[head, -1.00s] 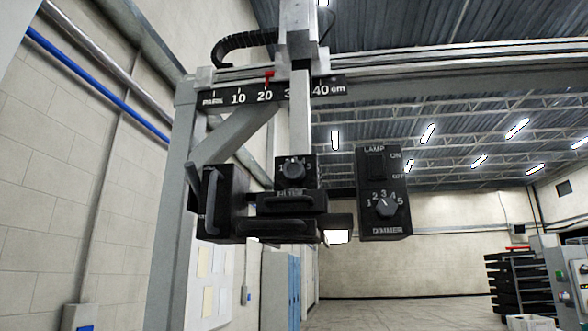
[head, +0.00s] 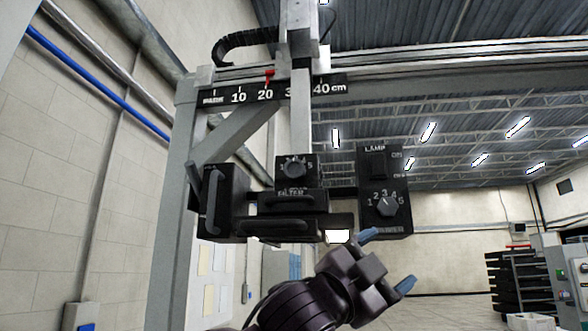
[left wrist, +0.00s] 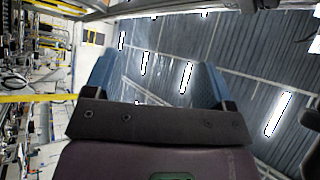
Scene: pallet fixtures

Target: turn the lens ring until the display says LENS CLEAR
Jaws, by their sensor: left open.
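A round ribbed dial (head: 295,169) with numbers above it sits on the black hanging camera head; it may be the lens ring, but its label is too blurred to read surely. No display with readable text shows. My left gripper (head: 386,261) is in the lower middle of the head view, below and right of the dial, under the dimmer box. Its blue fingers are apart with nothing between them. In the left wrist view the open fingers (left wrist: 156,75) have only ceiling and lamps behind them. My right gripper is not in view.
A box with a lamp switch (head: 377,163) and a dimmer knob (head: 387,206) hangs right of the dial. A filter drawer (head: 291,201) and handles are below and left of it. A scale (head: 270,92) has a red pointer near 20. Free air lies at the right.

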